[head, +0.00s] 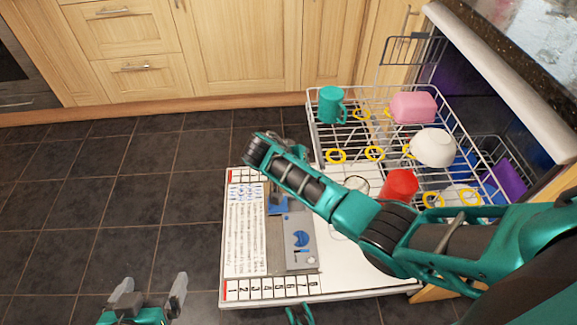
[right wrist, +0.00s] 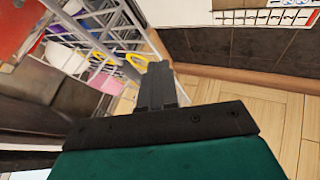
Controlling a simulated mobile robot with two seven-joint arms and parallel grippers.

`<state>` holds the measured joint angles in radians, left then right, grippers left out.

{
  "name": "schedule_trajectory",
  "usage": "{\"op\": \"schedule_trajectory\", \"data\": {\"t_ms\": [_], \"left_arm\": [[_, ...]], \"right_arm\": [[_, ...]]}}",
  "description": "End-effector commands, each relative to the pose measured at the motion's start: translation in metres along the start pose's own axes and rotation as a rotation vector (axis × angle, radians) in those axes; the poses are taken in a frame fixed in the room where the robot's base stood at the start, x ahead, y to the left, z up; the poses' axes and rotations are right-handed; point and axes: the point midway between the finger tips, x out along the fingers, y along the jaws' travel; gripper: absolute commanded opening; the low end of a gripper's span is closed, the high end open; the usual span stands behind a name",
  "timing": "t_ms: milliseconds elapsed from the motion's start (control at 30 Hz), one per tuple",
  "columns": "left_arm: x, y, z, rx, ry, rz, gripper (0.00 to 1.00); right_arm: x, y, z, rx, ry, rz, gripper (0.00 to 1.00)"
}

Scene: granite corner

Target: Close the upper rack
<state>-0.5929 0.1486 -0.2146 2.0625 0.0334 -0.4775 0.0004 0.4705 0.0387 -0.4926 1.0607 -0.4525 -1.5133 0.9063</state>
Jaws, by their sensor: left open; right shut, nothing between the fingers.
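The upper rack (head: 312,118) is a white wire rack in the head view, pulled out over the open dishwasher door (head: 240,292). It holds a teal mug (head: 331,106), a pink bowl (head: 414,107), a white bowl (head: 433,147) and a red cup (head: 399,184). In the right wrist view, the rack (right wrist: 120,48) is left of and close to my right gripper (right wrist: 156,70), whose fingers are shut with nothing between them. I cannot tell whether they touch it. My right arm hides part of the rack's near side in the head view. My left gripper (head: 149,285) is open and empty, left of the door.
Light wooden cabinets (head: 243,45) stand behind the rack. Dark floor tiles (head: 110,190) are clear on the left. A granite counter (head: 520,50) overhangs on the right. A purple item (head: 505,180) shows at the right, below the counter.

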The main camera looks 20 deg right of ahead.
Motion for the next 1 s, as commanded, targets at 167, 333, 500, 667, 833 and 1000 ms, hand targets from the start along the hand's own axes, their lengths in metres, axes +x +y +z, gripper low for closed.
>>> {"op": "schedule_trajectory", "data": {"t_ms": [167, 333, 500, 667, 833, 1000], "left_arm": [[-0.002, 0.0, -0.003, 0.0, 0.003, 0.0, 1.0], [-0.003, 0.0, -0.004, 0.0, 0.005, 0.0, 1.0], [-0.003, 0.0, -0.004, 0.0, 0.005, 0.0, 1.0], [-0.003, 0.0, -0.005, 0.0, 0.005, 0.0, 1.0], [-0.008, 0.0, -0.012, 0.001, 0.005, 0.0, 1.0], [-0.018, 0.001, -0.026, 0.004, 0.005, 0.0, 1.0]], "right_arm": [[0.005, 0.016, -0.002, 0.0, 0.0, -0.001, 0.0], [0.006, 0.019, -0.002, -0.001, -0.001, -0.001, 0.0], [0.006, 0.019, -0.001, -0.001, -0.001, -0.001, 0.0], [0.006, 0.021, -0.002, -0.001, -0.001, -0.001, 0.0], [0.011, 0.033, -0.002, -0.002, -0.002, 0.001, 0.0], [0.024, 0.06, -0.003, -0.001, -0.003, 0.005, 0.0]]}}
